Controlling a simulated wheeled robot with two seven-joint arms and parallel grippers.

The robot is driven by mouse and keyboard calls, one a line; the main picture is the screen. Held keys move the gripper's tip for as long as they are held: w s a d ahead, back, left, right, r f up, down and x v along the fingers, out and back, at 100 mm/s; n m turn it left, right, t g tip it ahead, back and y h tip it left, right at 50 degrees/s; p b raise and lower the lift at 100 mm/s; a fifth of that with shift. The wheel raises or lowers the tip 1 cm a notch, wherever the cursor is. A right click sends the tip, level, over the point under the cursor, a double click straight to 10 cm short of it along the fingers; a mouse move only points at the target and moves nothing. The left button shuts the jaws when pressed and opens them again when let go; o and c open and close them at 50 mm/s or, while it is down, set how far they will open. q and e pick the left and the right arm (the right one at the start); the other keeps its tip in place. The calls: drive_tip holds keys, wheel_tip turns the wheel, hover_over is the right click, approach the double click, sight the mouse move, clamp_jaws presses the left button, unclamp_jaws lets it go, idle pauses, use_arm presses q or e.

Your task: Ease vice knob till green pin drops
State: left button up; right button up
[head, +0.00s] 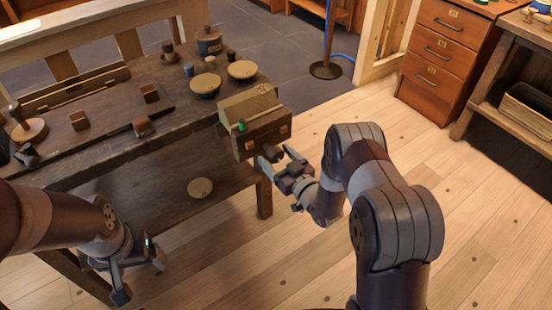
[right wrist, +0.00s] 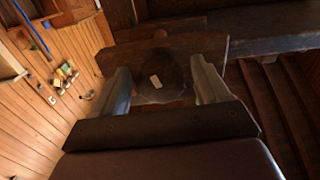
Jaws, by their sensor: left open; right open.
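The wooden vice (head: 262,137) is fixed at the right end of the dark workbench. The small green pin (head: 242,126) stands upright at its front left. The dark vice knob (head: 272,154) sticks out of the vice's front face. My right gripper (head: 276,159) is open at the knob. In the right wrist view its two fingers (right wrist: 163,85) stand either side of the round dark knob (right wrist: 170,75), which bears a pale mark; I cannot tell whether they touch it. My left gripper (head: 140,280) is open and empty, low in front of the bench.
On the bench (head: 170,110) stand round bowls (head: 242,70), a dark pot (head: 209,42), small wooden blocks (head: 149,93) and a spool (head: 28,128). A pale disc (head: 200,188) lies on the lower shelf. The floor right of the bench is clear up to the drawers (head: 437,60).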

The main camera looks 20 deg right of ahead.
drive_tip(key=shift+w+a, duration=0.15)
drive_tip(key=shift+w, duration=0.25)
drive_tip(key=c, duration=1)
drive_tip(key=shift+o, duration=0.2)
drive_tip(key=shift+n, duration=0.3)
